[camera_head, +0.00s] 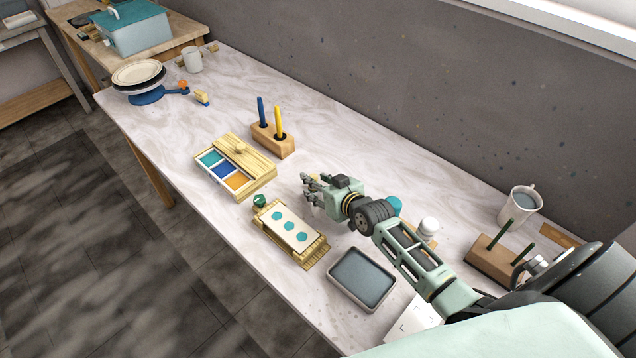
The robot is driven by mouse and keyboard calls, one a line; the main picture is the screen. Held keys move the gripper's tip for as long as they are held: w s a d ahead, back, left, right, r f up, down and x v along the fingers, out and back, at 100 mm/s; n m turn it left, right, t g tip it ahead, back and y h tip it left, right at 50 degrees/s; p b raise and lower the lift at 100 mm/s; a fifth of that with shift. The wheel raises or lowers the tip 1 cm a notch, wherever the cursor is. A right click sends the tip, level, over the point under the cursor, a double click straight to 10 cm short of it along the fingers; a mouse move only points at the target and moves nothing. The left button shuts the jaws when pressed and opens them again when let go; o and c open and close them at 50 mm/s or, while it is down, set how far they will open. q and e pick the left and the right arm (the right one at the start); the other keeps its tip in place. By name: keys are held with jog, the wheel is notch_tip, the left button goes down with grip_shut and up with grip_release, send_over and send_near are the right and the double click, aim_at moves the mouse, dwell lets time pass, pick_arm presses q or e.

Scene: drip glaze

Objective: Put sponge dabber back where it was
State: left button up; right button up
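My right gripper (309,188) reaches in from the right and hovers over the table, its fingers pointing left. The fingers look spread, with nothing seen between them. A small dark green faceted piece (260,200), possibly the sponge dabber, sits at the upper left end of a wooden frame (314,252), left of and below the gripper. The frame holds a white tile (280,219) with teal hexagon marks. A rounded teal thing (395,204) shows partly behind my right arm; I cannot tell what it is. My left gripper is out of view.
A paint box (262,166) with a wooden lid lies left of the gripper. A wooden block (284,146) holds blue and yellow handles. A grey tray (362,279), white jar (428,227), wooden holder (490,262) and mug (520,205) stand right. The back middle is clear.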

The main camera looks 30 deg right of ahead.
jog(key=shift+r, duration=0.1)
jog(key=shift+s, duration=0.15)
jog(key=v, duration=1.1)
jog(key=shift+s+d+r, duration=0.1)
jog(key=shift+s+r, duration=0.15)
jog(key=shift+s, duration=0.05)
jog(key=shift+c, duration=0.2)
dwell(0.6)
